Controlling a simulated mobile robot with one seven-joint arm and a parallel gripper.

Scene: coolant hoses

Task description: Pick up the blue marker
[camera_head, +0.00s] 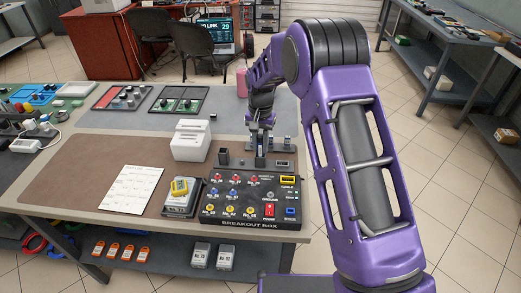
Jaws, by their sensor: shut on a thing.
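My gripper (260,150) points down at the back edge of the breakout box (250,224), right of the white box. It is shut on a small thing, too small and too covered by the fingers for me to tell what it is. I cannot make out a blue marker clearly anywhere in the head view. My purple arm comes in from the right and covers the table's right side.
The black breakout box has coloured sockets and switches on its top. A pink bottle (241,82) stands behind.

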